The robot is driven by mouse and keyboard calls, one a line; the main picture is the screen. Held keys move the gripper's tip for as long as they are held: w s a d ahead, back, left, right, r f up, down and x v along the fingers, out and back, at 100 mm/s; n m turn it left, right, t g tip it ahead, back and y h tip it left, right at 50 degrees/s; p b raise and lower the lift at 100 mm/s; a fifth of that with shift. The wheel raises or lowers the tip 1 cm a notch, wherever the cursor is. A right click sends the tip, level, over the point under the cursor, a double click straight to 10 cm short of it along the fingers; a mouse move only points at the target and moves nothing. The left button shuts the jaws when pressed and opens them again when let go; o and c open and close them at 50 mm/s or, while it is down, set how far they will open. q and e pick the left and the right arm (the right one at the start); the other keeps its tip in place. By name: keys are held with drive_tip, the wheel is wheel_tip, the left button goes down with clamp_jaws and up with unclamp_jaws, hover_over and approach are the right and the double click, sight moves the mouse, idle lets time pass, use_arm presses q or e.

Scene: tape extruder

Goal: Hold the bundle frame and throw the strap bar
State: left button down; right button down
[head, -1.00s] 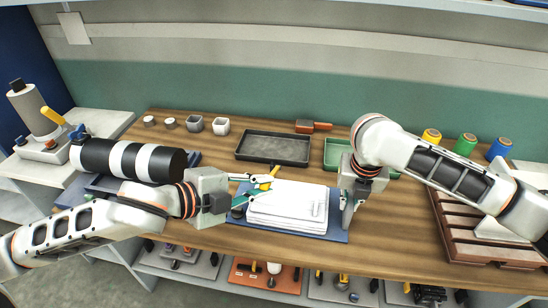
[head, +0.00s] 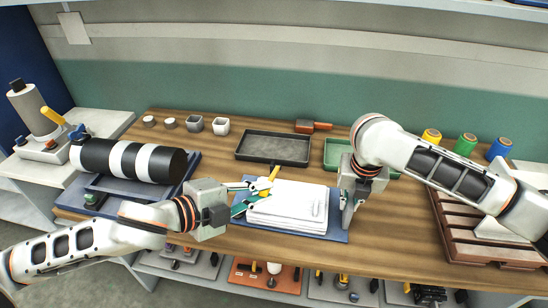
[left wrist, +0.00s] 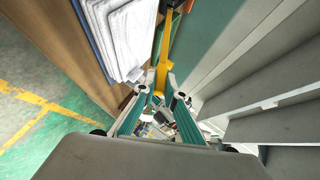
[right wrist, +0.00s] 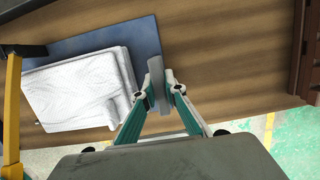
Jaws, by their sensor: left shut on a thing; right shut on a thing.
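The bundle, a stack of white sheets (head: 290,203), lies on a blue base plate (head: 330,236). A yellow strap bar (head: 274,173) stands at its left side; it also shows in the left wrist view (left wrist: 162,72). My left gripper (head: 264,190) is shut on the yellow bar at the left edge of the stack; its fingers (left wrist: 160,97) close around the bar's end. My right gripper (head: 345,212) is shut on a grey upright plate (right wrist: 156,74) of the frame, beside the stack's right edge. The gripped parts are largely hidden in the head view.
A dark tray (head: 273,148) and a green tray (head: 335,151) sit behind the stack. A black-and-white roll (head: 128,161) is at left. A brown rack (head: 470,235) is at right. Bare wood lies between plate and rack.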

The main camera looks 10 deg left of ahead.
use_arm(q)
drive_tip(key=shift+s+f+t, duration=0.3)
drive_tip(key=shift+f, duration=0.45)
drive_tip(key=shift+s+f, duration=0.1)
drive_tip(key=shift+f, duration=0.2)
drive_tip(key=shift+s+f+m+t, duration=0.15)
drive_tip(key=shift+f+m+t, duration=0.15)
drive_tip(key=shift+h, duration=0.3)
drive_tip(key=shift+s+f, duration=0.1)
drive_tip(key=shift+f, duration=0.25)
drive_tip(key=shift+s+f+t, duration=0.15)
drive_tip(key=shift+f+t, duration=0.15)
drive_tip(key=shift+f, duration=0.3)
drive_tip(key=shift+s+f+m+t, duration=0.1)
drive_tip(key=shift+f+m+t, duration=0.2)
drive_tip(key=shift+f, duration=0.3)
drive_tip(key=shift+s+h, duration=0.1)
drive_tip(key=shift+h, duration=0.2)
